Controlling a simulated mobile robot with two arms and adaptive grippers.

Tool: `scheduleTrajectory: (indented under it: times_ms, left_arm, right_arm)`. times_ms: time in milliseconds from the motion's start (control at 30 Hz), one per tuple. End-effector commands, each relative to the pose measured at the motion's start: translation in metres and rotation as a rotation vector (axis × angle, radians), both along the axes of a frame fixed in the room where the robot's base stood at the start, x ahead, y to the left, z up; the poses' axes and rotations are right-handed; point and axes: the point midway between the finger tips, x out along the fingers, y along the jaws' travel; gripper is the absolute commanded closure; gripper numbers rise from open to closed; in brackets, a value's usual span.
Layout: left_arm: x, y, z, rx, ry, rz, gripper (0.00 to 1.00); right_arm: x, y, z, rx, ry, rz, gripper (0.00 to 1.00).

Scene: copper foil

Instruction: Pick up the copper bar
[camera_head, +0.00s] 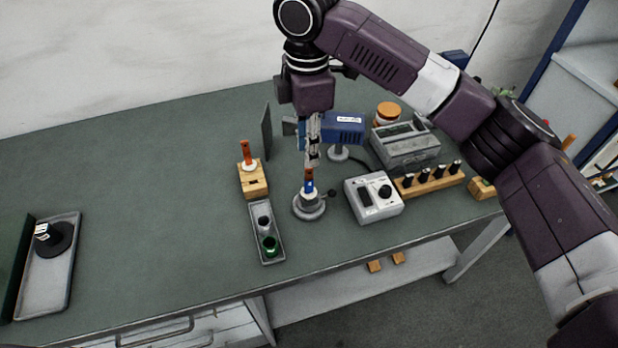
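A copper bar (309,176) stands upright in a blue-and-grey holder on a round grey base (309,206), near the middle of the table. A second orange-brown bar (245,152) stands upright in a wooden block (252,179) to the left. My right gripper (312,160) points down directly above the bar in the round base. Its fingertips are close to the bar's top end; I cannot tell whether they touch it or how far apart they are. My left gripper is out of view.
A grey tray (255,222) with small dark and green pieces lies left of the round base. A grey meter box (373,197), a larger grey device (405,150) and a blue device (344,127) crowd the right. The green table (150,200) is mostly clear on the left.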

Motion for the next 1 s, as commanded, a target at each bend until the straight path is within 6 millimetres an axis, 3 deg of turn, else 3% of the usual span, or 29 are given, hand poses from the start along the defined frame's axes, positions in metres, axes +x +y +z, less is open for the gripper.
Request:
scheduleTrajectory:
  times_ms: [333, 600, 867, 1000]
  left_arm:
    - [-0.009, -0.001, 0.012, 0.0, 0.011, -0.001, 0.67]
    - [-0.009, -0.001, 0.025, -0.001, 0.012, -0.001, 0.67]
    - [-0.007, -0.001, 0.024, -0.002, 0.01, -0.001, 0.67]
    - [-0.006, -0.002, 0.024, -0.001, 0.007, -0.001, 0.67]
  right_arm:
    - [0.002, -0.003, -0.033, -0.004, 0.003, -0.001, 0.74]
    - [0.005, -0.003, -0.071, -0.001, 0.001, 0.0, 0.74]
    - [0.005, -0.003, -0.076, -0.002, -0.001, 0.0, 0.74]
    - [0.005, -0.003, -0.076, -0.002, -0.001, 0.0, 0.86]
